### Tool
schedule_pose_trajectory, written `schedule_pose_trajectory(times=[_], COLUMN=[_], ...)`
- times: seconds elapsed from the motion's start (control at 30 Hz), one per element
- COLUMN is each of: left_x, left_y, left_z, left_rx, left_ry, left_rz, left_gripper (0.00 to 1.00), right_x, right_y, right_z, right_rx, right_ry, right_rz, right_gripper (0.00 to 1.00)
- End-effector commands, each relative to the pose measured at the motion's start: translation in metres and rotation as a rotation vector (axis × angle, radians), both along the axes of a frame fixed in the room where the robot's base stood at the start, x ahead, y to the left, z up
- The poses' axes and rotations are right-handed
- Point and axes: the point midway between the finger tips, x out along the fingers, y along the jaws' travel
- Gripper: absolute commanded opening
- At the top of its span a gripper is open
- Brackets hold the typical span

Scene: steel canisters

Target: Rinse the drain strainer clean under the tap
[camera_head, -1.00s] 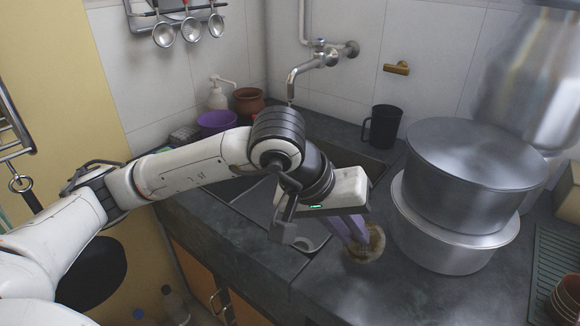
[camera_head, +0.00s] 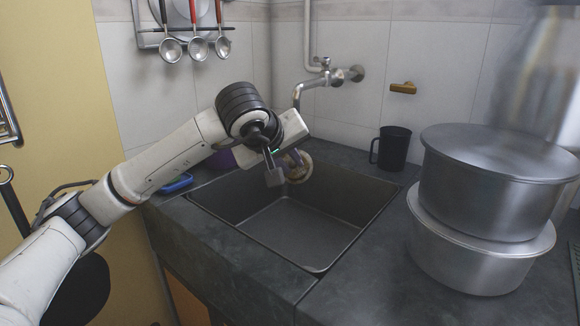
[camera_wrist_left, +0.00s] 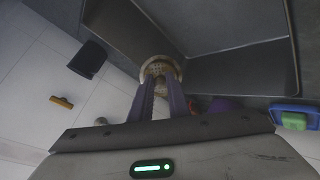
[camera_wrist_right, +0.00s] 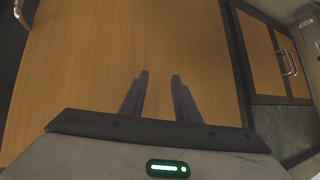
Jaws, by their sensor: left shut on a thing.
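The drain strainer (camera_head: 299,168) is a round, brownish, dirty-looking disc with a rim. My left gripper (camera_head: 287,160) is shut on it and holds it above the back of the sink, below the tap. In the left wrist view the strainer (camera_wrist_left: 160,70) sits at the tips of my left fingers. The tap (camera_head: 310,85) comes from the tiled wall; I see no water running. The sink (camera_head: 300,228) is a dark, empty rectangular basin. My right gripper (camera_wrist_right: 158,82) shows only in its wrist view, with fingers apart and nothing between them, before a wooden cabinet front.
A black mug (camera_head: 391,148) stands on the counter right of the sink. Large stacked metal pots (camera_head: 485,190) fill the right side. A blue tray with a green sponge (camera_wrist_left: 294,119) lies left of the sink. Ladles (camera_head: 197,48) hang on the wall.

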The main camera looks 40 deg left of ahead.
Motion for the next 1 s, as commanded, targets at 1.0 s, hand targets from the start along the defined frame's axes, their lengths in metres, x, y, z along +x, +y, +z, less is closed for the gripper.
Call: schedule_pose_trajectory(times=[1.0], left_x=[0.083], left_y=[0.052], left_z=[-0.018], left_rx=[-0.001], left_ry=[0.001], left_rz=[-0.003], left_gripper=[0.0], right_x=[-0.002], right_y=[-0.002], right_z=[0.01], right_rx=[-0.016], right_ry=[0.005], right_rz=[0.009], right_gripper=[0.29])
